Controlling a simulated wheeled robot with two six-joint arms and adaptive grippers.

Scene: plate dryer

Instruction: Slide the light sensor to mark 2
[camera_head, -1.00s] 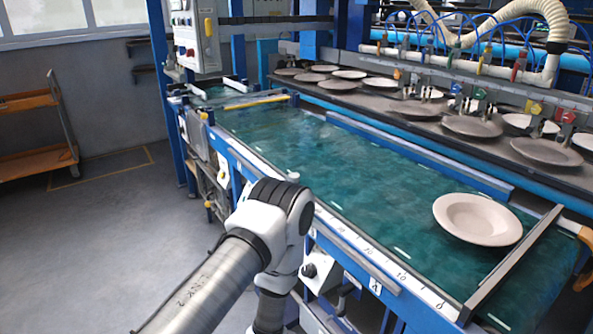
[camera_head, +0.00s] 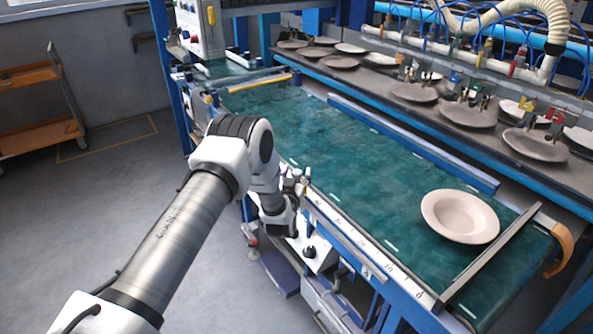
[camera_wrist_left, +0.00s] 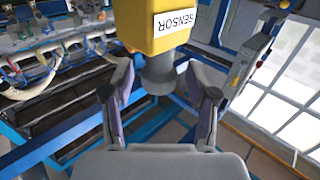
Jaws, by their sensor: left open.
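The light sensor (camera_wrist_left: 170,36) is a yellow block with a white SENSOR label, upside down in the left wrist view, and a dark round part below it. My left gripper (camera_wrist_left: 159,84) is open, with one finger on each side of that dark part. I cannot tell whether either finger touches it. In the head view, my left wrist (camera_head: 279,215) is at the near edge of the green belt, where the arm mostly hides the gripper. A numbered scale rail (camera_head: 390,264) runs along this edge; mark 2 is not clearly readable. My right gripper is not in view.
A pale plate (camera_head: 460,217) lies on the green belt (camera_head: 350,170) near its right end, beside a crossbar (camera_head: 492,257). Several plates stand on a dark rack behind. A white box with a black knob (camera_head: 311,252) sits below the rail. Open floor lies at left.

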